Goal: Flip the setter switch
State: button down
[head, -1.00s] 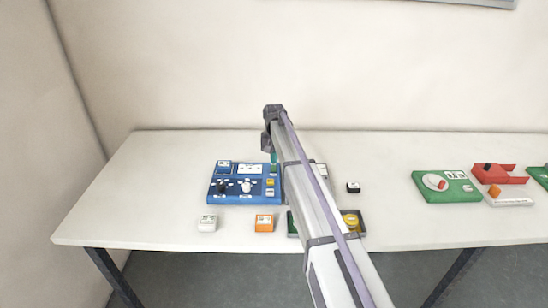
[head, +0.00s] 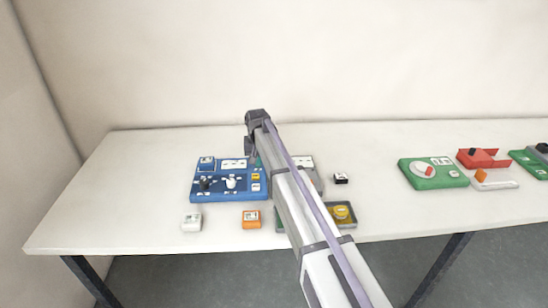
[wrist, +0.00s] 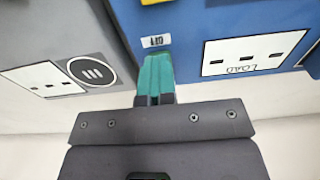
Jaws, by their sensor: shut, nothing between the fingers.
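A blue control panel (head: 225,196) lies on the table, left of my arm. It carries a black knob (head: 205,184), a white knob (head: 231,183) and small yellow and white parts along its right side. I cannot tell which part is the setter switch. My gripper (wrist: 156,62) has its teal fingers shut and empty at the blue panel's edge, over or beside a small white label (wrist: 156,41). The fingers hide what lies behind them, and contact cannot be told. A white socket plate marked "LOAD" (wrist: 254,54) is to their right. In the head view my arm covers the panel's right edge.
A grey box (wrist: 62,80) with a round dark emblem stands left of the fingers in the wrist view. A white block (head: 191,223), an orange block (head: 251,219) and a tray with a yellow part (head: 342,214) lie in front. A black block (head: 340,178) and green panel (head: 432,174) are rightward.

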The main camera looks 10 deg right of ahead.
jog(key=shift+s+d+f, duration=0.15)
jog(key=shift+s+f, duration=0.05)
jog(key=shift+s, duration=0.1)
jog(key=shift+w+r, duration=0.15)
jog(key=shift+w, duration=0.45)
jog(key=shift+w+d, duration=0.1)
jog(key=shift+w, duration=0.25)
jog(key=shift+r, duration=0.1)
jog(key=shift+w+r+p, duration=0.1)
jog(key=shift+r+p, duration=0.05)
jog(key=shift+p, duration=0.35)
notch_tip(320, 180, up, 14)
jog(key=s+p, duration=0.1)
jog(key=p, duration=1.2)
jog(key=shift+s+p, duration=0.15)
jog(key=shift+p, duration=0.25)
jog(key=shift+f, duration=0.2)
